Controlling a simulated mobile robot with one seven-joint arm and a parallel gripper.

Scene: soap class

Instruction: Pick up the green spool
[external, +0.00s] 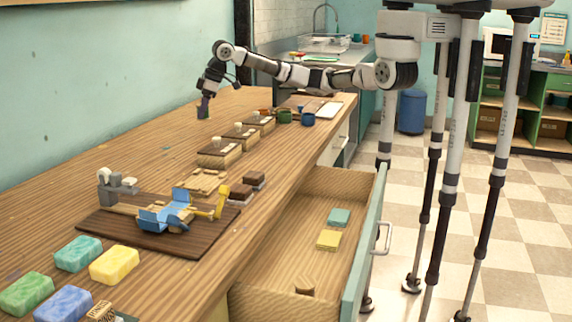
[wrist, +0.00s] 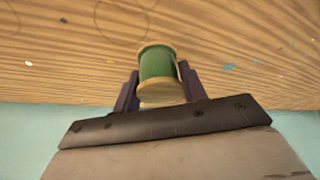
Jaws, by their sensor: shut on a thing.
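The green spool (wrist: 157,66) shows in the wrist view as green thread wound between pale wooden ends. My gripper (wrist: 158,88) is shut on it, with one dark finger on each side. In the external view my gripper (external: 204,106) is at the far part of the wooden counter, near the wall, pointing down. The spool is small and mostly hidden by the fingers there. I cannot tell for sure whether it touches the counter or hangs just above it.
A dark board (external: 150,232) with a blue device, and several soap bars (external: 78,253), lie nearer. A drawer (external: 325,215) is open. The counter's left side is clear.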

